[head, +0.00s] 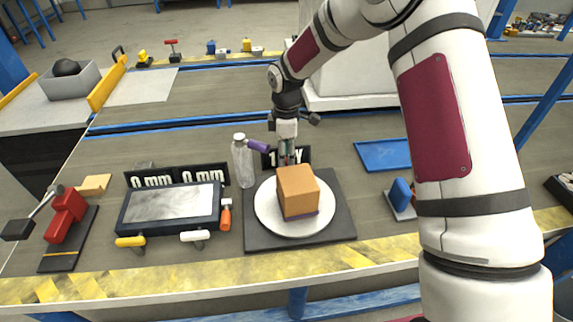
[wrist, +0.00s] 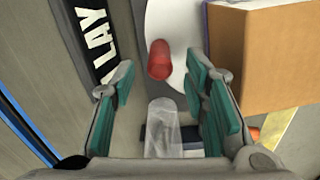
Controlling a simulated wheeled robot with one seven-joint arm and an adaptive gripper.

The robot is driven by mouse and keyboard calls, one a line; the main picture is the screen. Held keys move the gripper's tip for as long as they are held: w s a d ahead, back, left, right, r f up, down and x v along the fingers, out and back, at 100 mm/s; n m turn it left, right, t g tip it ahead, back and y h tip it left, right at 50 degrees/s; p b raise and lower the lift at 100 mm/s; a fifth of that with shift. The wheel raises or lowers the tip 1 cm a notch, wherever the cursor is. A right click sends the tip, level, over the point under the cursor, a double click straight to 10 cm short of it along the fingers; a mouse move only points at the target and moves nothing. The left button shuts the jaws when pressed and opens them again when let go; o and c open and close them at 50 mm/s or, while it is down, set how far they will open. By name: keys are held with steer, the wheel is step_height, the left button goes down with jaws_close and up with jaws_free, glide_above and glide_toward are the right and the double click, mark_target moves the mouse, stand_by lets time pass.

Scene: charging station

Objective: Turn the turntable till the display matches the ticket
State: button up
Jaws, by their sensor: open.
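The turntable is a white round plate (head: 268,212) on a dark square base (head: 335,235); its edge also shows in the wrist view (wrist: 172,25). A brown box (head: 298,187) stands on it, also in the wrist view (wrist: 265,60). A red peg (wrist: 159,60) shows at the plate's edge, hidden in the head view. My gripper (head: 287,158) is open and empty behind the box; in the wrist view its fingers (wrist: 163,88) are apart, with the peg ahead between them. A black display sign (head: 305,153) behind is partly hidden; its letters "LAY" show in the wrist view (wrist: 95,40). I cannot identify the ticket.
A clear bottle (head: 243,163) stands close to the turntable's left and shows between my fingers (wrist: 172,128). Left are a framed screen (head: 170,208), "0 mm" signs (head: 177,177), a screwdriver (head: 225,215) and a red lever (head: 66,210). A blue tray (head: 384,155) lies right.

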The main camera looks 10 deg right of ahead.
step_height(320, 180, up, 6)
steer(key=shift+f, duration=0.1)
